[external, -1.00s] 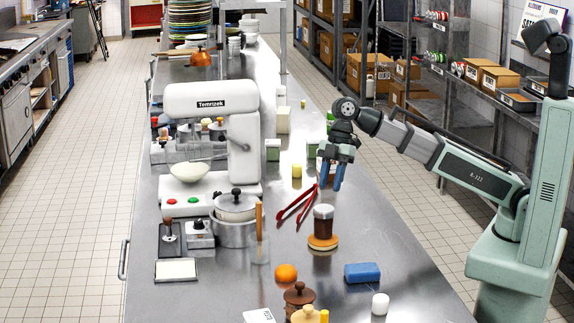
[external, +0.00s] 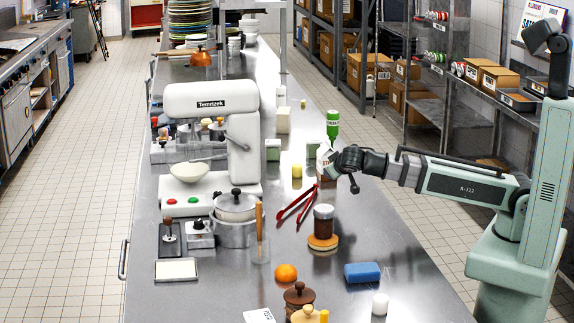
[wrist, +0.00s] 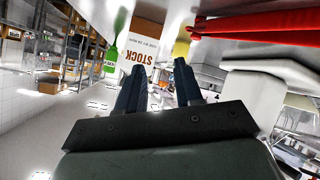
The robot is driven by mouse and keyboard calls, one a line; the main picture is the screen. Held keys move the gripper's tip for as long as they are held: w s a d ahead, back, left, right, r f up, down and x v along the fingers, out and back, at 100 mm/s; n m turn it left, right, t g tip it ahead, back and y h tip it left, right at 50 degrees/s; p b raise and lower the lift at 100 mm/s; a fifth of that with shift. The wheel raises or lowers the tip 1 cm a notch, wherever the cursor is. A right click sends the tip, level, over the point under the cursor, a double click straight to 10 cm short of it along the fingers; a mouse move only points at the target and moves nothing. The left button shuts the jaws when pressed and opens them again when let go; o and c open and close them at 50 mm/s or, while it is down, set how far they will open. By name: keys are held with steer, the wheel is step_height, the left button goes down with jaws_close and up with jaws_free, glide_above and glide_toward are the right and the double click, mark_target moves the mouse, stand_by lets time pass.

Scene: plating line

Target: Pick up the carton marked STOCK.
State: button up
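The STOCK carton (external: 323,158) is white with a reddish-brown panel and stands on the steel counter, partly hidden behind my gripper (external: 342,163) in the external view. In the wrist view the carton (wrist: 149,48) appears upside down, its STOCK lettering readable, just beyond and between my fingertips. My gripper (wrist: 158,66) is open, its two blue fingers apart and empty. It points roughly level at the carton from the near right. I cannot tell how much gap is left between the fingertips and the carton.
A green bottle (external: 333,122) stands close behind the carton. Red tongs (external: 297,204) and a yellow block (external: 297,170) lie or stand to its left. A brown-filled jar (external: 323,220) stands nearer on a wooden coaster.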

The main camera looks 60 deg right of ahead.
mark_target(326, 141)
steer(key=d+r+m+t+h, duration=0.4)
steer(key=d+m, duration=0.1)
steer(key=m, duration=0.1)
steer(key=shift+t, duration=0.3)
steer(key=shift+w+a+f+x, duration=0.1)
steer(key=shift+x, duration=2.3)
steer(key=shift+w+a+f+x, duration=0.1)
steer(key=shift+a+x, duration=0.05)
steer(key=shift+x, duration=2.25)
steer(key=shift+w+a+x, duration=0.1)
steer(key=shift+x, duration=2.3)
jaws_close()
steer(key=shift+s, duration=0.1)
